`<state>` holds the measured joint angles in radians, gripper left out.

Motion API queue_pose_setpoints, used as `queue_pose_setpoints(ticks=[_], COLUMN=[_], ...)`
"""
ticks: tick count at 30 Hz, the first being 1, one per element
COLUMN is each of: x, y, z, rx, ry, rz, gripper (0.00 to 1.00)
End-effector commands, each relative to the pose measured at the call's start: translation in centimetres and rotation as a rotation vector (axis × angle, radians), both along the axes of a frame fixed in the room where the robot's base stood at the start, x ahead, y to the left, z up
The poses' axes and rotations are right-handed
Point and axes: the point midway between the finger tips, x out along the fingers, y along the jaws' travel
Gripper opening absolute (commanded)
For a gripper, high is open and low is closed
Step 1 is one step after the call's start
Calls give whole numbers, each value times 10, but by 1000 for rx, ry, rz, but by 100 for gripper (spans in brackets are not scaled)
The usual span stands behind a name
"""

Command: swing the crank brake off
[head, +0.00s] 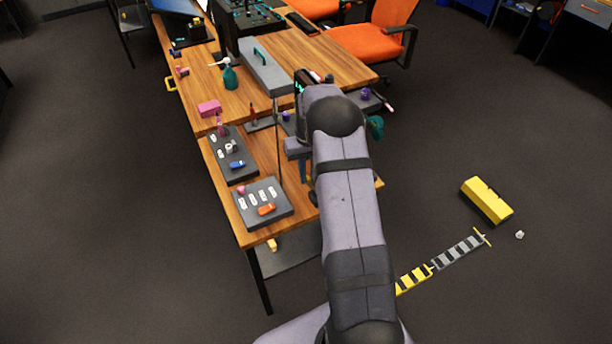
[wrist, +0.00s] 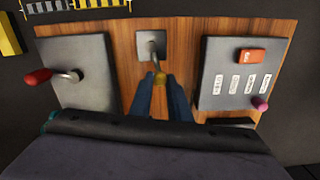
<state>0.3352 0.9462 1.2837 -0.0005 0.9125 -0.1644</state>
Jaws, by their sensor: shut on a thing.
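The lever's exact angle is hard to tell. Left of it in the wrist view, a dark grey panel (wrist: 90,92) carries a crank with a red handle (wrist: 38,76). In the head view my arm hides the lever and most of the gripper.
Right of the lever, a grey panel (wrist: 211,92) has an orange switch (wrist: 250,56), several white labels and a pink knob (wrist: 260,103). In the head view, another panel holds a blue switch (head: 237,164). A yellow toolbox (head: 487,200) lies on the floor.

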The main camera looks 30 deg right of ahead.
Motion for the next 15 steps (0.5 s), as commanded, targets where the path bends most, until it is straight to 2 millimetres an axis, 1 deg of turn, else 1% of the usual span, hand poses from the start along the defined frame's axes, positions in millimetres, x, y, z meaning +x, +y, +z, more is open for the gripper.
queue_pose_setpoints(ticks=[6,15], x=[2,2], y=[-4,-6], z=[1,1], rx=[0,-1], ry=[-2,-3], rz=[-82,-109], gripper=[0,0])
